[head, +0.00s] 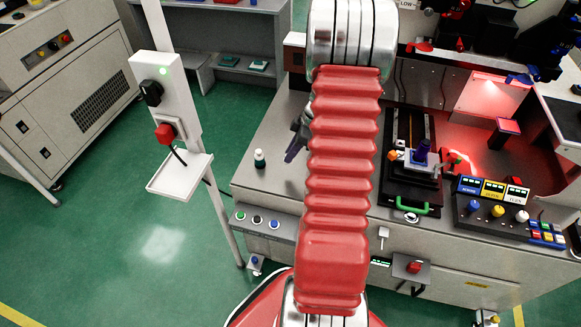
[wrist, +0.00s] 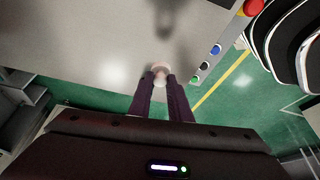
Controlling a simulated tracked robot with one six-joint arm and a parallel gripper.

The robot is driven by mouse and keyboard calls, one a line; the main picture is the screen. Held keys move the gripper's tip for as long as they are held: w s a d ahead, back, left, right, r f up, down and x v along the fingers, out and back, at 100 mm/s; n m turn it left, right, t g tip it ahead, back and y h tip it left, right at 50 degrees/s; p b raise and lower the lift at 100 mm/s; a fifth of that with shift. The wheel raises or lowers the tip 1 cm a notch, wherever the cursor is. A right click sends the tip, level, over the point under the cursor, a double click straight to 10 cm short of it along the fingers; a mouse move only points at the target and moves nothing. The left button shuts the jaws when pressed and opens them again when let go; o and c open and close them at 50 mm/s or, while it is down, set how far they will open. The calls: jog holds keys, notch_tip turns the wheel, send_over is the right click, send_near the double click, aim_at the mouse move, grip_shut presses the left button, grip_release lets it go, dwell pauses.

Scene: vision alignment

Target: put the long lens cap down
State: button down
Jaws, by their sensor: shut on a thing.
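My gripper (wrist: 160,77) shows in the wrist view with its two dark purple fingers shut on a small pale, whitish piece, which I take to be the long lens cap (wrist: 161,67). Only its end shows between and just beyond the fingertips. The grey bench top lies beyond it; I cannot tell whether the cap touches it. In the head view my gripper (head: 294,149) is mostly hidden behind my red arm, with dark fingers pointing down-left over the bench's left part. The cap cannot be made out there.
The grey bench top (head: 270,185) is mostly clear at left, with a small dark-and-white bottle (head: 259,159) near its left edge. Coloured buttons (head: 257,220) line the front. A black stage with a green handle (head: 407,207) and a control box (head: 492,212) stand at right.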

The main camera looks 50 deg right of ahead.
jog(key=shift+f, duration=1.65)
jog(key=shift+w+f, duration=0.1)
jog(key=shift+f, duration=1.75)
jog(key=c, duration=1.6)
grip_release()
jog(key=shift+f, duration=0.1)
jog(key=shift+c, duration=0.2)
jog(key=v, duration=1.2)
jog(key=shift+w+a+r, duration=0.1)
jog(key=shift+a+r, duration=0.05)
jog(key=shift+r, duration=0.05)
